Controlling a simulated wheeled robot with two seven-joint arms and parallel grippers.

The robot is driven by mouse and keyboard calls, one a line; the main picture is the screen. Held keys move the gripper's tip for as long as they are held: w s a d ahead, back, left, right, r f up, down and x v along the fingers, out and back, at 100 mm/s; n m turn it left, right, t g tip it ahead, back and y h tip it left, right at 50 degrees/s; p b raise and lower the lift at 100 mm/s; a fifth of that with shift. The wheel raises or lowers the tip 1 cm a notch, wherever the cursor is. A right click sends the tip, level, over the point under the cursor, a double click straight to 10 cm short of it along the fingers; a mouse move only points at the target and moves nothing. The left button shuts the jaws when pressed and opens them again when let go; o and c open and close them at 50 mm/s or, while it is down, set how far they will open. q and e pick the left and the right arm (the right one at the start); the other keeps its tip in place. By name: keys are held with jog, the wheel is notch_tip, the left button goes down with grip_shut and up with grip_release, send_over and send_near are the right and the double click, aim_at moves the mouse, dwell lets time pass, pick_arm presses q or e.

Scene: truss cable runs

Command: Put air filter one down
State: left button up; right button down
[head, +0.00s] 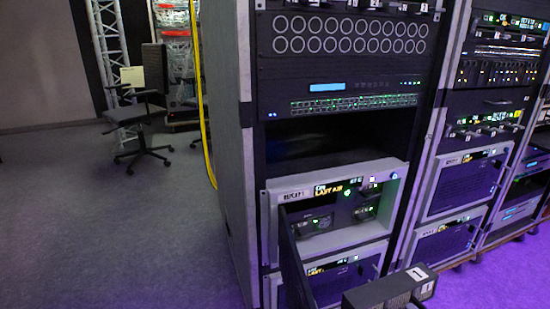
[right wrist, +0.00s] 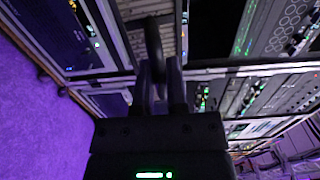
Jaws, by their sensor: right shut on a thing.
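My right gripper (right wrist: 161,95) is shut on a dark, narrow thing (right wrist: 154,45) between its fingers in the right wrist view. This looks like the air filter seen edge-on. In the head view a thin dark panel (head: 296,262), probably the same filter, stands nearly edge-on in front of the left side of the open replay unit (head: 391,193). A black box-like part with white "1" labels (head: 395,289) is at the bottom right of the panel. I cannot tell whether it belongs to my gripper. My left gripper is not in view.
The rack's side wall (head: 222,140) and a yellow cable (head: 201,110) stand left of the unit. Another closed unit (head: 345,272) sits just below. More racks (head: 465,185) stand at right. An office chair (head: 143,105) is far left, with open grey floor (head: 100,230) before it.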

notch_tip(320, 180, up, 27)
jog(key=p, duration=2)
jog(key=s+a+n+y, duration=0.1)
jog(key=s+a, duration=0.3)
jog(key=a, duration=0.3)
jog(key=s+a+y, duration=0.1)
jog(key=s+a, duration=0.2)
jog(key=a, duration=0.4)
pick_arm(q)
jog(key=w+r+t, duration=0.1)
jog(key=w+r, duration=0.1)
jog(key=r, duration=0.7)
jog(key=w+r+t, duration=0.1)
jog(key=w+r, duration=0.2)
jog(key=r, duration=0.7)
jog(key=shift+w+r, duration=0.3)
pick_arm(e)
jog(key=s+d+r+m+t+h, duration=0.1)
jog(key=s+d+r+m+h, duration=0.1)
jog(key=s+d+m+h, duration=0.2)
jog(key=h, duration=0.3)
jog(key=shift+s+m+h, duration=0.3)
jog(key=shift+m+h, duration=0.1)
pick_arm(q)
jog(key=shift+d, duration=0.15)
pick_arm(e)
jog(key=shift+d+r, duration=0.1)
jog(key=shift+d, duration=0.05)
